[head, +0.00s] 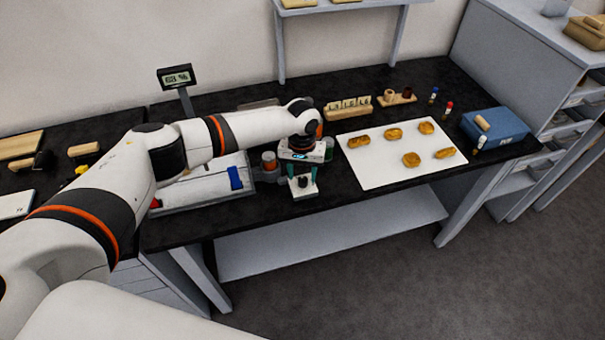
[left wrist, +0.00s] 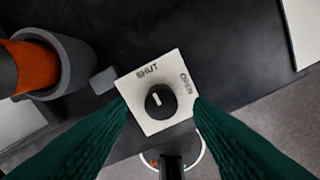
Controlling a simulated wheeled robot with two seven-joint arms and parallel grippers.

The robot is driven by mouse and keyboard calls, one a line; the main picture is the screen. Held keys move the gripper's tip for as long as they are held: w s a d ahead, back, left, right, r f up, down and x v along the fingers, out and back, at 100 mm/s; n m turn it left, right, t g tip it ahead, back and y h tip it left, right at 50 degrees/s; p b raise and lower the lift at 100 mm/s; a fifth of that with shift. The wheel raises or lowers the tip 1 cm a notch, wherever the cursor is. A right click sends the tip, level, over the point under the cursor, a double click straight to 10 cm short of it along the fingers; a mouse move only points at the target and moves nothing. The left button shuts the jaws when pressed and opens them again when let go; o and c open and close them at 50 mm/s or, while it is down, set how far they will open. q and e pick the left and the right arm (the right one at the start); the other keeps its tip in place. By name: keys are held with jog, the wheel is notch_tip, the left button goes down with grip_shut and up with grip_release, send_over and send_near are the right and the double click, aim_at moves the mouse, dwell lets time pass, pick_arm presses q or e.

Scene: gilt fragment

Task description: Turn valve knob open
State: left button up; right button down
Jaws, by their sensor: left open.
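The valve knob (left wrist: 161,101) is a round black knob with a white pointer mark. It sits on a white square plate (left wrist: 133,90) lettered SHUT and OPEN. The pointer is directed toward the SHUT side. In the head view the knob (head: 303,181) shows small near the front edge of the black bench. My left gripper (head: 302,174) is above the plate. Its green fingers are open and spread to either side of the knob in the left wrist view (left wrist: 160,112), with nothing between them in grip. My right gripper is not in view.
A grey cup-like part with an orange body (left wrist: 30,68) stands left of the plate. A white board (head: 375,178) with several golden fragments lies to the right, with a blue box (head: 495,126) beyond. A display (head: 176,77) stands behind my arm.

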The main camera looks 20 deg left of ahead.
aim_at(303, 182)
pick_arm(q)
jog(key=shift+f, duration=1.1)
jog(key=c, duration=1)
